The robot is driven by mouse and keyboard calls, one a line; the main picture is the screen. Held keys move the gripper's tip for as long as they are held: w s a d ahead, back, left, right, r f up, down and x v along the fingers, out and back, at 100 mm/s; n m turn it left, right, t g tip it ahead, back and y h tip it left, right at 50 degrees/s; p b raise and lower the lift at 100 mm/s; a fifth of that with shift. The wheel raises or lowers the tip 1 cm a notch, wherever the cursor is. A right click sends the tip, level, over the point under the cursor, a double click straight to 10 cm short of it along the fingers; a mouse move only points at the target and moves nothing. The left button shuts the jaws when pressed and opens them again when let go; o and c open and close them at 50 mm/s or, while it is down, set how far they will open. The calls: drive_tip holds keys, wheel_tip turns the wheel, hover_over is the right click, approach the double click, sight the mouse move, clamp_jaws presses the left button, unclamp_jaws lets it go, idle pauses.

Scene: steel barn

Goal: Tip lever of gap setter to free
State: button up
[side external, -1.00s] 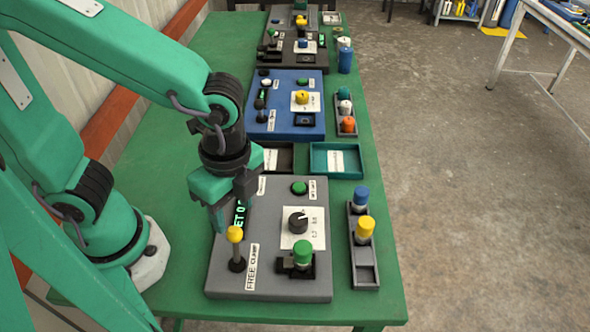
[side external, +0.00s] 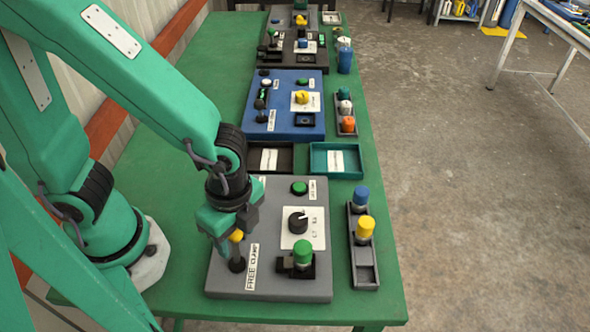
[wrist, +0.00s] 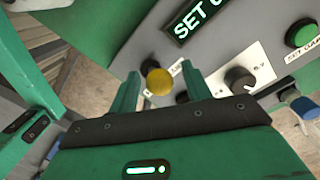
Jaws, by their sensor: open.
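The gap setter is the grey panel (side external: 270,207) at the near end of the green table. Its lever has a yellow knob (side external: 236,236) on a dark stem that stands roughly upright from a black base (side external: 237,264). A label reading FREE and CLAMP (side external: 252,266) lies just right of the base. My gripper (side external: 231,238) is open and low over the lever, its fingers around the knob's sides. In the wrist view the yellow knob (wrist: 159,82) shows between the two green fingers (wrist: 161,74); I cannot tell if either touches it.
The panel also has a black dial (side external: 298,222), a green button (side external: 299,187) and a green-capped peg (side external: 303,253). A tray with blue and yellow pegs (side external: 364,270) stands to the right. Dark and teal trays (side external: 336,160) and a blue panel (side external: 286,105) lie beyond.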

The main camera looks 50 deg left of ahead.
sight(236, 235)
clamp_jaws()
drive_tip(key=shift+s+d+r, duration=0.15)
drive_tip(key=shift+s+d, duration=0.15)
unclamp_jaws()
idle(0.3)
drive_tip(key=shift+w+d+r, duration=0.1)
drive_tip(key=shift+r, duration=1.85)
drive_tip(key=shift+w+d+r, duration=0.1)
drive_tip(key=shift+r, duration=1.85)
